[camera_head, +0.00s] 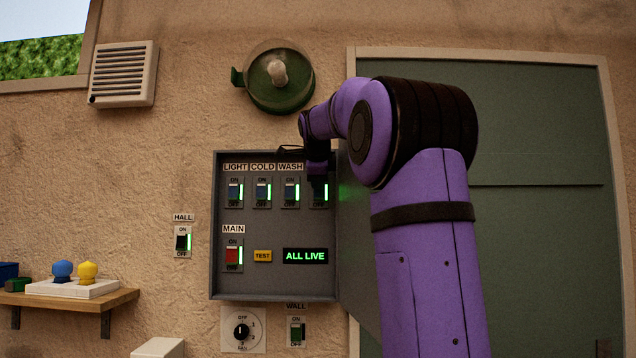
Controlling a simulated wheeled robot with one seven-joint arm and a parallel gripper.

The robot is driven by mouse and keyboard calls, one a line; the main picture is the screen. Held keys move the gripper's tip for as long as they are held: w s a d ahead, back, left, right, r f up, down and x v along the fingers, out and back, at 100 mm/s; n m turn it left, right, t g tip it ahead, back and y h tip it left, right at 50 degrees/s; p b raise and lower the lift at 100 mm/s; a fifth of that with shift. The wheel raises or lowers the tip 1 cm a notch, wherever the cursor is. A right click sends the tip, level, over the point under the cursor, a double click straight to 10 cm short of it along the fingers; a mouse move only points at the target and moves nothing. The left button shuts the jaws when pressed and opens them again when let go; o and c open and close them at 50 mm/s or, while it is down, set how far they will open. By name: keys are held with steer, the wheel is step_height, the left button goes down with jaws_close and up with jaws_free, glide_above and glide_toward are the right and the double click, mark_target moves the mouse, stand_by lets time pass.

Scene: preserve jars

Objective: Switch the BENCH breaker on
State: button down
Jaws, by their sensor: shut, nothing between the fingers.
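The grey breaker box (275,295) on the wall is open. Its top row has switches labelled LIGHT (234,192), COLD (262,192) and WASH (290,192). A fourth breaker (319,198) stands at the right end; its label is hidden behind my arm, and no BENCH label is readable. A green lamp glows beside each of these switches. My gripper (318,175) is shut and empty, in front of the fourth breaker's upper part, partly covering it. I cannot tell whether it touches. The display (305,256) reads ALL LIVE.
The red MAIN switch (232,256) and yellow TEST button (263,256) sit in the lower row. The box door (358,270) is open to the right, partly behind my arm. HALL (182,242) and WALL (296,332) switches and a dial (242,331) are outside the box.

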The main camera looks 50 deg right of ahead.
steer(key=shift+r, duration=0.1)
steer(key=shift+r, duration=0.75)
